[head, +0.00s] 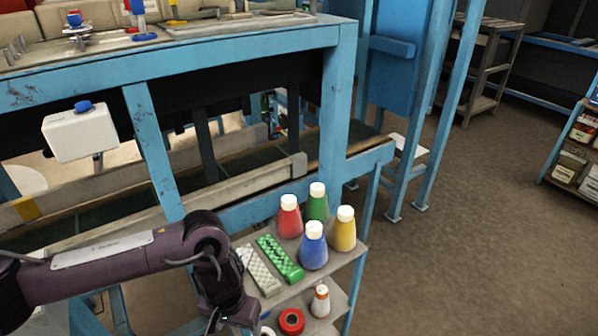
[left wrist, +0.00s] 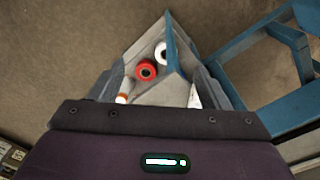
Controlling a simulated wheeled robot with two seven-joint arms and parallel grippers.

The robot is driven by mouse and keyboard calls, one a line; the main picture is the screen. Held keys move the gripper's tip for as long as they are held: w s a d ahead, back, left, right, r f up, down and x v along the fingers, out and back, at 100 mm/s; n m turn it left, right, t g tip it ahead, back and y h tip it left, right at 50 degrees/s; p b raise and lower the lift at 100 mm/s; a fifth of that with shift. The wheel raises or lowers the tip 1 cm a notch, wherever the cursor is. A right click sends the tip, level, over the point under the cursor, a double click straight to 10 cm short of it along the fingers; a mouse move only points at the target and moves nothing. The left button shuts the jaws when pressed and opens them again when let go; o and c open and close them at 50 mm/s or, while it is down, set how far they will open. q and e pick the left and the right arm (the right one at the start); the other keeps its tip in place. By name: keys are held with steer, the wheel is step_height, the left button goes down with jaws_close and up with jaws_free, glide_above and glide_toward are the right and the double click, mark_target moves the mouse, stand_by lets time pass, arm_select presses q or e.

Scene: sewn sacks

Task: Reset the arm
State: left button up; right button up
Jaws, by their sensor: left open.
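My left arm comes in from the left in the head view, its purple forearm level and its wrist bent down. The left gripper (head: 228,318) hangs at the left edge of a small shelf, partly cut off by the bottom of the frame. In the left wrist view the left gripper (left wrist: 153,62) is open, its two grey fingers spread wide with nothing held between them. Below and beyond the fingers are a red tape roll (left wrist: 146,70), a white roll (left wrist: 161,53) and a small white bottle (left wrist: 122,98) on the lower shelf. My right gripper is in neither view.
The shelf top carries red (head: 289,217), green (head: 316,206), blue (head: 313,247) and yellow (head: 343,230) bottles, plus a green strip (head: 280,259) and a pale strip (head: 260,271). A blue workbench frame (head: 155,150) stands behind. Open floor (head: 470,240) lies to the right.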

arm_select(q)
steer(key=s+d+r+m+t+h, duration=0.25)
steer(key=d+m+h, duration=0.3)
steer(key=d, duration=1.25)
steer(key=d+r+t+h, duration=0.2)
steer(key=d+r+t, duration=0.2)
steer(key=r, duration=0.3)
steer(key=w+a+n+y, duration=0.2)
steer(key=a+n+y, duration=0.25)
steer(key=a, duration=1.05)
steer(key=s+a+f+n+g+y, duration=0.1)
steer(key=s+a+f+g+y, duration=0.15)
steer(key=s+a, duration=0.35)
steer(key=s+a+f+n+g+y, duration=0.1)
steer(key=s+a+f, duration=0.25)
steer(key=a, duration=0.45)
step_height(320, 180, down, 31)
steer(key=s+g, duration=0.1)
steer(key=s, duration=0.1)
steer(key=s+a+f+g, duration=0.1)
steer(key=s+a+f, duration=0.2)
steer(key=s+f, duration=1.4)
steer(key=shift+s+f+m, duration=0.15)
steer(key=shift+s+m, duration=0.25)
steer(key=shift+s, duration=0.6)
